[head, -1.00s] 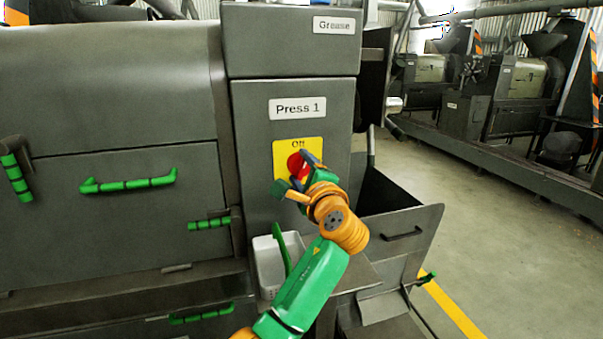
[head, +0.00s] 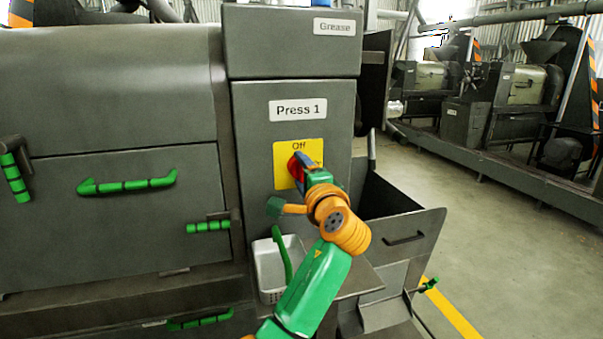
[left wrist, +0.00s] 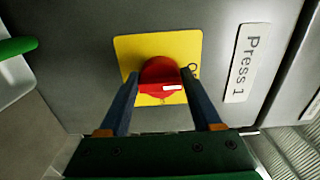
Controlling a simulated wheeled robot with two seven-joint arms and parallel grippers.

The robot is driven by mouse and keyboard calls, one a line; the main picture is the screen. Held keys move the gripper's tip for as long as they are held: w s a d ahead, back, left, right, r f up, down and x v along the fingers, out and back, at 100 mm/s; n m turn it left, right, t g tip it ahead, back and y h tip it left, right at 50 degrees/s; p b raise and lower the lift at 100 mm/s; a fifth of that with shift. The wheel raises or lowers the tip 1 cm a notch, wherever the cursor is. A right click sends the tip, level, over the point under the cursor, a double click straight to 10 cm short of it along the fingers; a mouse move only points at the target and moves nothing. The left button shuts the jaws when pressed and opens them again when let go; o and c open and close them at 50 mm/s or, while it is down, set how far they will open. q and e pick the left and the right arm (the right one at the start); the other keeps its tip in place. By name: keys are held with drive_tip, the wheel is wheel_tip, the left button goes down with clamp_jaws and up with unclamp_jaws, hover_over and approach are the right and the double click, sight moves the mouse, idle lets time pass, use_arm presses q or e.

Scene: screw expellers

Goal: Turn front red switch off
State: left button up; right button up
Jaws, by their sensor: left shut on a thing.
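The red switch (head: 294,167) is a round knob on a yellow plate (head: 285,151) on the front of the grey Press 1 cabinet. "Off" is printed at the plate's top. In the left wrist view the red switch (left wrist: 158,72) sits between the two blue fingers of my left gripper (left wrist: 161,88). Its grip bar has a white mark toward the side with the partly hidden lettering. In the head view my left gripper (head: 304,167) is shut on the switch and covers part of it and of the plate. My right gripper is out of view.
An open grey hopper (head: 425,222) stands to the right. Green-handled doors (head: 127,185) are at left. Open floor (head: 490,215) lies right, with other machines behind.

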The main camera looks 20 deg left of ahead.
use_arm(q)
drive_tip(key=shift+r, duration=0.15)
drive_tip(key=o, duration=1.1)
drive_tip(key=shift+o, duration=1.3)
drive_tip(key=shift+w, duration=0.1)
drive_tip(key=b+v, duration=0.3)
drive_tip(key=v, duration=0.4)
